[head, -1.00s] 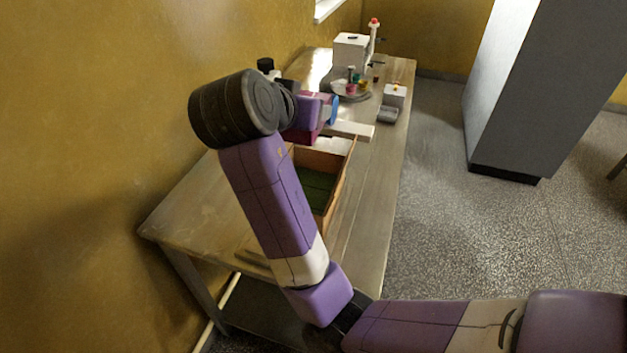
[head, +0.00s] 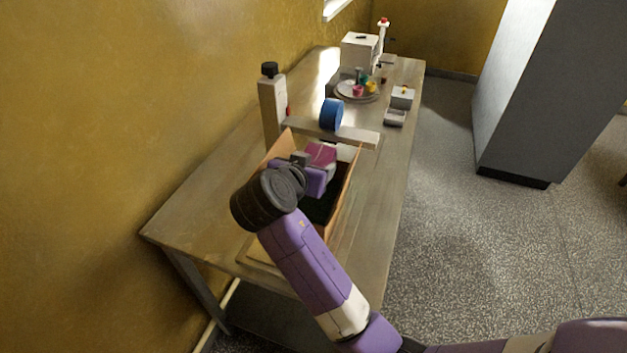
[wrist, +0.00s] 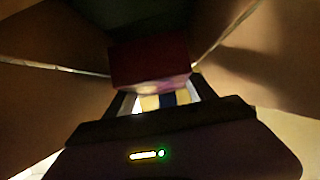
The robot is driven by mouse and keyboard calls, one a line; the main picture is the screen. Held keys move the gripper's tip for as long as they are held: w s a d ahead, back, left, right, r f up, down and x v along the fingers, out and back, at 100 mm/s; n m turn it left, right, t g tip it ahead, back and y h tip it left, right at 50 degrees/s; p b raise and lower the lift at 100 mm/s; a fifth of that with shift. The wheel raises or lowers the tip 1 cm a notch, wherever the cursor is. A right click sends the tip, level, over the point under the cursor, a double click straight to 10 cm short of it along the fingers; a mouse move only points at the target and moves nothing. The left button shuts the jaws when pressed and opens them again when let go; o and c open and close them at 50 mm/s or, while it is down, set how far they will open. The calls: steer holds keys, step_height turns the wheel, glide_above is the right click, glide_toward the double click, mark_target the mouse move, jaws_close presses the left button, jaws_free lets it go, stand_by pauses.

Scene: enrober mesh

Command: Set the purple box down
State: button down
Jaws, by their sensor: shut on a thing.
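The purple box (head: 322,153), a magenta-purple block, is held by my gripper inside the upper part of an open tan carton on the table. In the wrist view the purple box (wrist: 150,66) shows dark red between the fingers of my gripper (wrist: 157,84), which is shut on it. The carton's brown walls (wrist: 60,100) rise on both sides. The carton (head: 344,196) also shows in the head view, its inside mostly dark. My arm hides part of the carton and the fingertips in the head view. I cannot tell whether the purple box touches the carton floor.
A pale post (head: 271,112) with a black cap stands behind the carton, with a light bar (head: 358,136) and a blue disc (head: 331,114) beside it. A plate (head: 349,92) with coloured items and a white machine (head: 358,52) stand farther back. The table's right strip (head: 385,200) is clear.

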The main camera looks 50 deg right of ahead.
steer(key=shift+s+a+f, duration=0.1)
steer(key=shift+f, duration=2.95)
steer(key=shift+c, duration=2.1)
jaws_free()
steer(key=shift+o, duration=0.5)
steer(key=shift+r, duration=0.15)
steer(key=shift+a+r, duration=0.15)
steer(key=b+v, duration=0.2)
steer(key=v, duration=0.9)
steer(key=shift+a+r, duration=0.2)
steer(key=shift+r, duration=0.1)
steer(key=shift+a, duration=0.1)
